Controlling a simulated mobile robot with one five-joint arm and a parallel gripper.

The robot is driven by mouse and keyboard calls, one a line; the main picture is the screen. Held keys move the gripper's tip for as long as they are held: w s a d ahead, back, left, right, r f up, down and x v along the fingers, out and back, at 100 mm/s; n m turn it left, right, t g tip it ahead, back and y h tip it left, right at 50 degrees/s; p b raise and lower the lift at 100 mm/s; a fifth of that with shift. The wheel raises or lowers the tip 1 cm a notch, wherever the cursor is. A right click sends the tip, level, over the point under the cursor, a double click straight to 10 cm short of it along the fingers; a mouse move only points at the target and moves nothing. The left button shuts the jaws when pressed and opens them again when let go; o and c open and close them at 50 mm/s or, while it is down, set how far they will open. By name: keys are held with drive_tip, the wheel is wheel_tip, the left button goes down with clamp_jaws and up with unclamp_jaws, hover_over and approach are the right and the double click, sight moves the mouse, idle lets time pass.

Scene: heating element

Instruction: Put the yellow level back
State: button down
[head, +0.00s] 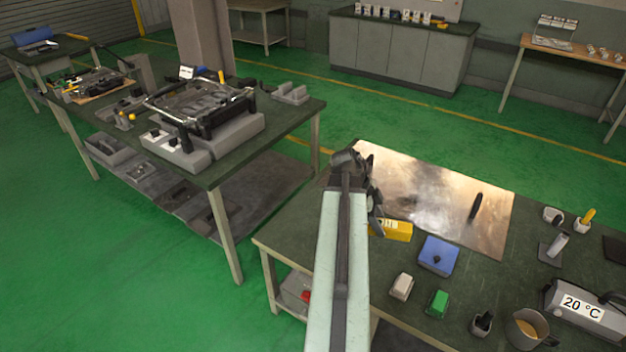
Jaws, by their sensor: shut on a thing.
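The yellow level (397,231) is a small yellow block with a pale marking, seen over the near left edge of the shiny metal plate. My gripper (376,218) is at its left end and shut on it. My arm and the gripper's body hide the level's left end and most of the fingers. I cannot tell whether the level touches the table or is held just above it.
The shiny metal plate (440,190) lies on the near table (290,225) with a dark pen-like object (475,207) on it. A blue block (438,256), a white block (401,286), a green block (437,303), a mug (527,328) and a "20 °C" device (585,308) stand nearby.

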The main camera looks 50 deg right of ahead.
drive_tip(key=shift+n, duration=0.4)
drive_tip(key=d+f+b, duration=0.2)
drive_tip(key=f+b, duration=0.5)
drive_tip(key=f, duration=0.1)
drive_tip(key=d+f+b, duration=0.1)
drive_tip(key=f+b, duration=0.6)
drive_tip(key=b, duration=0.1)
drive_tip(key=d+f+b, duration=0.2)
drive_tip(key=f+b, duration=0.6)
drive_tip(key=shift+s+d+f, duration=0.1)
drive_tip(key=shift+d+f, duration=0.25)
drive_tip(key=shift+r, duration=0.2)
drive_tip(key=shift+f, duration=0.15)
drive_tip(key=c, duration=0.9)
unclamp_jaws()
